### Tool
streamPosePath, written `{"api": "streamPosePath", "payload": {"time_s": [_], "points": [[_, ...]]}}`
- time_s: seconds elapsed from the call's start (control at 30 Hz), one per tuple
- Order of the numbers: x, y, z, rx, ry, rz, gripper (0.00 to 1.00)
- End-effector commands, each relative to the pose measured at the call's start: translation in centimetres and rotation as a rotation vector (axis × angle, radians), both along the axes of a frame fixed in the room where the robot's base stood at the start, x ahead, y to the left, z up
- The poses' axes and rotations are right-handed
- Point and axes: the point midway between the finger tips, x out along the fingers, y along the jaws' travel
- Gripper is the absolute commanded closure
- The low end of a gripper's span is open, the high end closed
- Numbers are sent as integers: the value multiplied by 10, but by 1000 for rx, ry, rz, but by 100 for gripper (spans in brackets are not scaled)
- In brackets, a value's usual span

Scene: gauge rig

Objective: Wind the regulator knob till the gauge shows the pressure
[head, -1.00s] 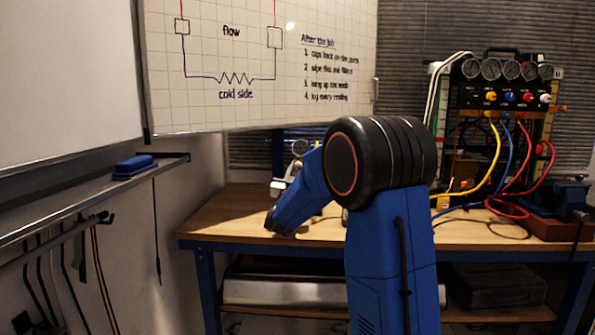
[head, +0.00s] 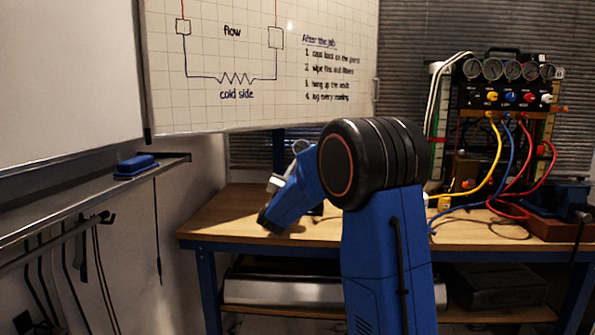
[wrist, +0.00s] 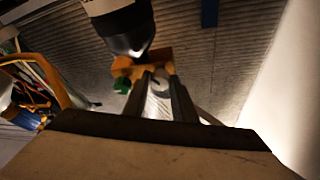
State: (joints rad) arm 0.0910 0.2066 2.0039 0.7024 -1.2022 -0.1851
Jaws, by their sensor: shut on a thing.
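In the wrist view, my gripper (wrist: 156,77) has its two dark fingers closed around a pale silver piece (wrist: 158,103), which seems to be the regulator knob. A brass-orange body (wrist: 150,64) with a small green part (wrist: 122,85) sits at the fingertips. A black rounded part (wrist: 128,30) is above it. In the head view, my blue arm hides the gripper and most of the regulator. A small round gauge (head: 301,146) shows just above the arm, and a pale metal part (head: 275,183) shows left of it. I cannot read the gauge's needle.
The wooden bench (head: 215,220) has some clear top at its left. A manifold panel (head: 510,97) with several gauges and yellow, blue and red hoses stands at the right. A whiteboard (head: 260,60) is behind, and a wall rail (head: 90,200) is at the left.

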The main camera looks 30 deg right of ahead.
Motion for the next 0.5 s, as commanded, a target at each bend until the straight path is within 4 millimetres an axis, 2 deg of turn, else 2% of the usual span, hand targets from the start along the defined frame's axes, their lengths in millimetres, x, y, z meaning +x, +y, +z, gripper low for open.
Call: {"api": "streamPosePath", "payload": {"time_s": [0.03, 0.1, 0.5], "points": [[0, 0, -1, 0, 1, -1, 69], [0, 0, -1, 0, 1, 0, 57], [-4, 5, -2, 0, 1, 1, 57]]}}
